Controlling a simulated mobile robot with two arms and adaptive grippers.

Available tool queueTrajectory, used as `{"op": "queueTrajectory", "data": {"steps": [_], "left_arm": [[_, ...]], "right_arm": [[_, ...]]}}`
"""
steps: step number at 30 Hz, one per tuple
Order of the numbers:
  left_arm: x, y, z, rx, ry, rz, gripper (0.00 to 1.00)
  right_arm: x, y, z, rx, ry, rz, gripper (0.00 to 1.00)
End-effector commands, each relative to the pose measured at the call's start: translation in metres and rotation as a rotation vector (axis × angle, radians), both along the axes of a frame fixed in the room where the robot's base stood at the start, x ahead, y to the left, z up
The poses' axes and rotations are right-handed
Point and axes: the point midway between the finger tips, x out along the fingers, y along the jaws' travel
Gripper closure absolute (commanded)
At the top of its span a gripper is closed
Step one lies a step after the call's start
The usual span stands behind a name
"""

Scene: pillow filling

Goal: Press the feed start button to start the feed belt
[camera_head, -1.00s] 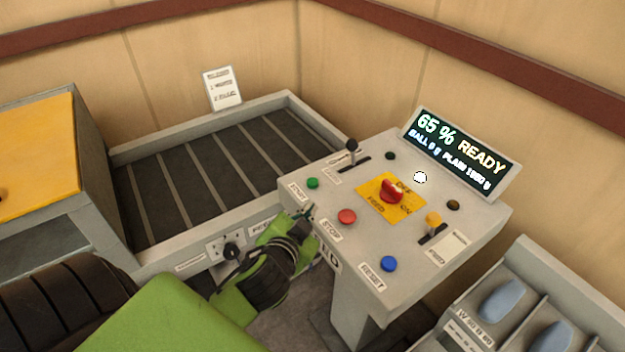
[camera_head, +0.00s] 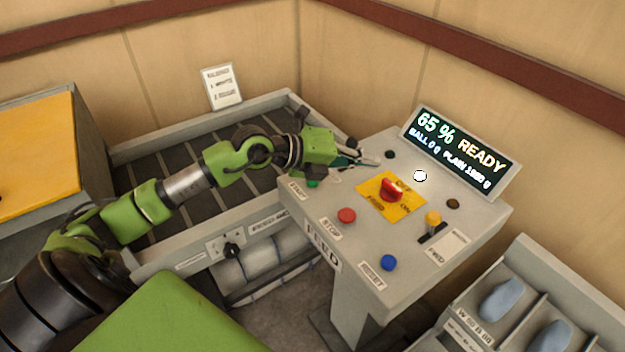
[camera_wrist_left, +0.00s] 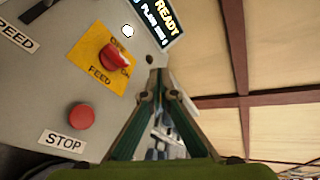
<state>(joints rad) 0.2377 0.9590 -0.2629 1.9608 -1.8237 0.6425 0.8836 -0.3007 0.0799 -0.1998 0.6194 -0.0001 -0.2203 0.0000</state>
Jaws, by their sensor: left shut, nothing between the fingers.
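The feed console (camera_head: 305,215) stands in the middle. My left gripper (camera_head: 374,161) is shut and empty, reaching over the back left of the console past the green button. In the left wrist view its fingertips (camera_wrist_left: 158,74) meet near the console's edge, and the green button does not show there. A red stop button (camera_head: 347,216) and a red knob (camera_head: 392,190) on a yellow FEED plate sit nearby. My right gripper is not in view.
The lit display (camera_head: 460,152) reads 65 % READY. A blue reset button (camera_head: 389,262) and a yellow lever (camera_head: 433,220) are on the console. The dark slatted belt (camera_head: 145,200) lies left, under my left arm. A bin with blue scoop-like pieces (camera_head: 500,300) stands at right.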

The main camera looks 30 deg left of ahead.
Motion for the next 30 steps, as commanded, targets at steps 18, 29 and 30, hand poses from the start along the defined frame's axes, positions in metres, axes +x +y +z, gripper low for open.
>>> {"op": "queueTrajectory", "data": {"steps": [18, 29, 30], "left_arm": [[0.012, 0.158, -0.029, 0.477, 0.206, 0.248, 1.0], [0.012, 0.157, -0.031, 0.476, 0.206, 0.245, 1.0], [0.012, 0.157, -0.033, 0.476, 0.206, 0.245, 1.0]], "right_arm": [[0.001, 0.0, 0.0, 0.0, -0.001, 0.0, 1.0], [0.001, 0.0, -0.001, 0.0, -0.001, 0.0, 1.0], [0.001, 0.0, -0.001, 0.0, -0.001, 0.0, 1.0]]}}
